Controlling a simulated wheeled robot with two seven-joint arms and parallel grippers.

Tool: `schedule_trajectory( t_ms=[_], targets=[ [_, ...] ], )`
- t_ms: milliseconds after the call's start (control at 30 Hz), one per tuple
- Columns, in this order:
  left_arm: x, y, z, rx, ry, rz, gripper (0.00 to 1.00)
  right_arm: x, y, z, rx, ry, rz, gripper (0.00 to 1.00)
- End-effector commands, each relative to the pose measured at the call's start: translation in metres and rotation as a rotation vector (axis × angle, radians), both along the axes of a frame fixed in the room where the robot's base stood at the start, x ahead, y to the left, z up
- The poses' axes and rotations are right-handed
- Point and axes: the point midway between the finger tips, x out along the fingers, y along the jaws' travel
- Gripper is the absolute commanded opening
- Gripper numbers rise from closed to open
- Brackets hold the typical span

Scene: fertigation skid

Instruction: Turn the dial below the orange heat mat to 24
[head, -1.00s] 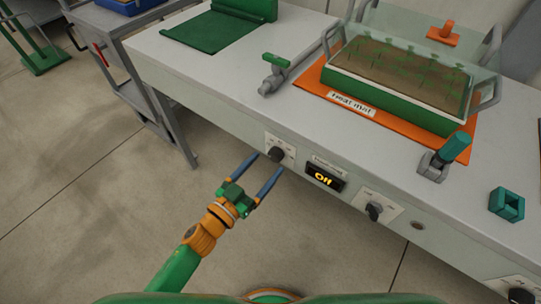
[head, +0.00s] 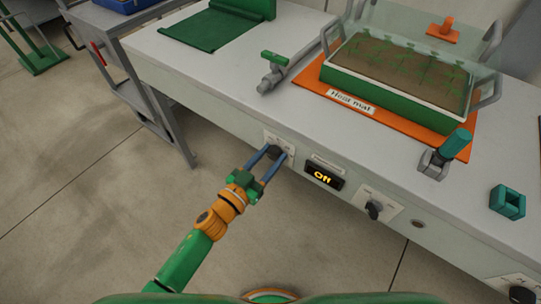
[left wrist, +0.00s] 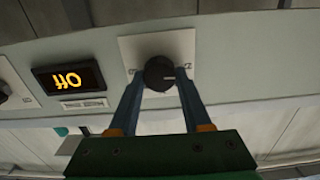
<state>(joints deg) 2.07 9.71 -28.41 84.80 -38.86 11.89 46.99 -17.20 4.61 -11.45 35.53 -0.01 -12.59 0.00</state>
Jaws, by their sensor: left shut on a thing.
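The orange heat mat (head: 312,78), with a "Heat mat" label, lies on the bench top under a green planted tray. On the bench's front face below are a dark dial (head: 273,152) on a white plate, a display (head: 323,178) reading "Off", and a second dark dial (head: 374,209) to its right. My left gripper (head: 276,155) is shut on the dial left of the display. In the left wrist view, its blue fingers sit on both sides of this dial (left wrist: 157,72), whose pale mark points right; the display (left wrist: 69,77) appears upside down. The plate's numbers are too small to read.
A clear cover with grey handles (head: 487,92) stands over the tray. A grey valve with a green handle (head: 274,59), a teal-handled fitting (head: 457,145) and a teal block (head: 507,202) are on the bench. Another dial (head: 521,295) is at lower right. The floor before the bench is clear.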

Motion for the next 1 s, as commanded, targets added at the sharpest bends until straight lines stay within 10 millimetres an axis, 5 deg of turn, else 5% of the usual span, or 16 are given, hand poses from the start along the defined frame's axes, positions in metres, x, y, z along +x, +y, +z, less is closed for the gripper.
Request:
schedule_trajectory(
  t_ms=[1000],
  targets=[
    [-0.0019,-0.0018,-0.0027,0.553,-0.397,0.001,0.00,0.0004,0.0002,-0.0014,0.000,0.000,0.000,0.50]
  ],
)
